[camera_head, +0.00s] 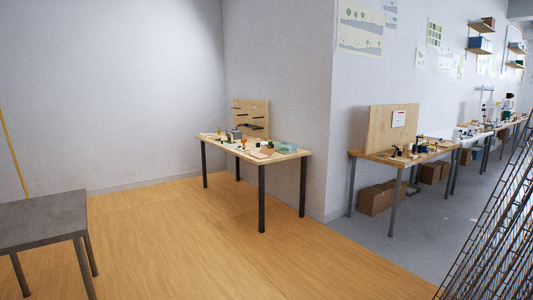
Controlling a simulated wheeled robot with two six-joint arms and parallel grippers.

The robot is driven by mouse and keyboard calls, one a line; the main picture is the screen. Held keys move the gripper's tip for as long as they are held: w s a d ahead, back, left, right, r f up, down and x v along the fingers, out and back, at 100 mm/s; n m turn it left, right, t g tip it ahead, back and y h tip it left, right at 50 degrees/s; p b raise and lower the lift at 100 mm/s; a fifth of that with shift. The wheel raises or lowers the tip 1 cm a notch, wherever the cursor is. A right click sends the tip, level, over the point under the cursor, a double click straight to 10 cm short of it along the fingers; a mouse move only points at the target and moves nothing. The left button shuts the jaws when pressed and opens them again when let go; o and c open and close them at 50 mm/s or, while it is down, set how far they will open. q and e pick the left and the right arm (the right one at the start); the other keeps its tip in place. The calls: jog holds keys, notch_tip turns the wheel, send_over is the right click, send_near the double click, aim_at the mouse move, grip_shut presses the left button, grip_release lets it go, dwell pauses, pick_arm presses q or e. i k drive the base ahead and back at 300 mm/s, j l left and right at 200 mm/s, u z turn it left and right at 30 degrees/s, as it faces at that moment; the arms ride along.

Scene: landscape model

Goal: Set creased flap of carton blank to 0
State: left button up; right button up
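I cannot make out the carton blank or its creased flap in the head view. A wooden-topped table (282,155) in the middle bears several small objects, too small to name surely. Another wooden-topped table (371,156) to the right, against the wall, also bears small items. Neither of my grippers shows in the view.
A grey table (42,209) stands at the near left. A dark wire rack (495,230) fills the right edge. Brown boxes (376,198) sit under the right table. A wall corner juts out between the tables. The wooden floor (190,240) in front is clear.

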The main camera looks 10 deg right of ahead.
aim_at(268, 150)
jog(key=i+z, duration=0.25)
jog(key=i, duration=3.6)
jog(key=l, duration=0.1)
